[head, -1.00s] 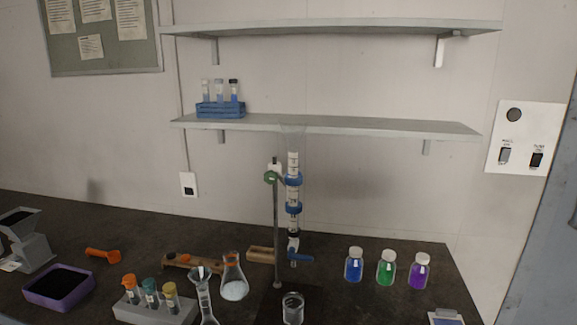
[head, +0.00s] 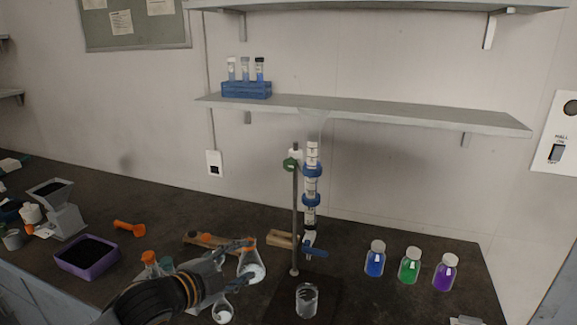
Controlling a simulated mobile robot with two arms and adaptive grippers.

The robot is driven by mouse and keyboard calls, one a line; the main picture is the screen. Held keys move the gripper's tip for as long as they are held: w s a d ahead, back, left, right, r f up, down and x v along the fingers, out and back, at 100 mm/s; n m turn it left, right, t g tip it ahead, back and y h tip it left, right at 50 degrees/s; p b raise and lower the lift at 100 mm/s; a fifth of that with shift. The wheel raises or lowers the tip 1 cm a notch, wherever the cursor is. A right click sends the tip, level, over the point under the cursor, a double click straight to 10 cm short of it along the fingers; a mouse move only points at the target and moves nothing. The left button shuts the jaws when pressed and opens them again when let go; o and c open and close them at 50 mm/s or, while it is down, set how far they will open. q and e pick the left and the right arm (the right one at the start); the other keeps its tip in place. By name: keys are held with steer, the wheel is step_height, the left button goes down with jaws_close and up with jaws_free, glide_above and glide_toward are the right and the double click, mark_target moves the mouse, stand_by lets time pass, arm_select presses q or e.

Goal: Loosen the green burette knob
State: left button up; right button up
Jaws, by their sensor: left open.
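The green burette knob (head: 290,164) sits on the clamp near the top of the thin upright stand rod (head: 295,220). The burette (head: 311,185), with blue clamp rings and a blue stopcock (head: 316,250), stands upright just right of the rod. A clear beaker (head: 306,300) stands below it on the dark base. My left gripper (head: 250,256) comes in from the lower left. It is open, with its fingers over the flask area, below and left of the knob and apart from it. My right gripper is out of view.
A flask with white content (head: 254,272) is partly hidden by my left gripper. Blue (head: 375,262), green (head: 410,268) and purple (head: 446,274) bottles stand to the right. A purple tray (head: 87,258) and an orange scoop (head: 128,228) lie left. A shelf (head: 370,115) overhangs behind.

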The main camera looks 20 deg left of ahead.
mark_target(288, 166)
arm_select(q)
step_height(288, 166, up, 16)
steer(key=w+m+t+h, duration=0.2)
steer(key=m+h, duration=0.1)
steer(key=m, duration=0.4)
steer(key=p+x, duration=0.1)
steer(key=x, duration=0.3)
steer(key=p+x, duration=0.2)
steer(key=x, duration=0.2)
steer(key=r+p+x, duration=0.1)
steer(key=p+x, duration=0.1)
steer(key=x, duration=0.2)
steer(key=shift+w, duration=0.45)
steer(key=shift+w+d+f+p, duration=0.15)
steer(key=shift+w+d+p, duration=0.15)
steer(key=shift+w, duration=0.2)
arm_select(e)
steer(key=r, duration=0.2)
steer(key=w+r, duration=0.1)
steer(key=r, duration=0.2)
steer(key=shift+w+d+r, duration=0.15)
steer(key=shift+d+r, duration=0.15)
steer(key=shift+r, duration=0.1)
